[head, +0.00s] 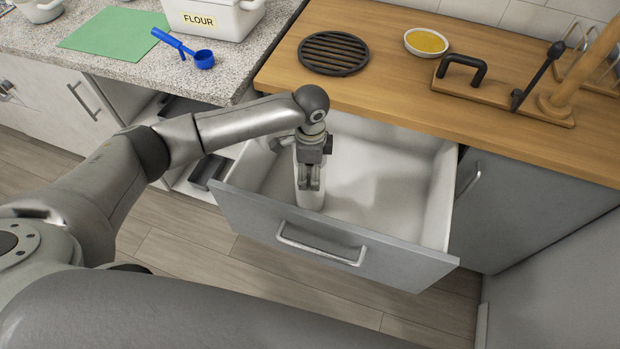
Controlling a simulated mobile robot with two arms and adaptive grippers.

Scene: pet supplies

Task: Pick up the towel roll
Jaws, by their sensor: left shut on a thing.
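The towel roll (311,202) is a white, upright cylinder inside the open drawer (335,245), close behind its front panel. My left gripper (309,184) reaches down into the drawer and is shut on the roll. The gripper and wrist hide much of the roll, and I cannot tell whether it touches the drawer floor. My right gripper is not in view.
The drawer is otherwise bare, with white walls around the roll. Above it, the wooden counter (400,85) holds a black trivet (334,53), a bowl of yellow grains (426,42) and a wooden holder (500,88). A blue scoop (203,60) lies on the stone counter.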

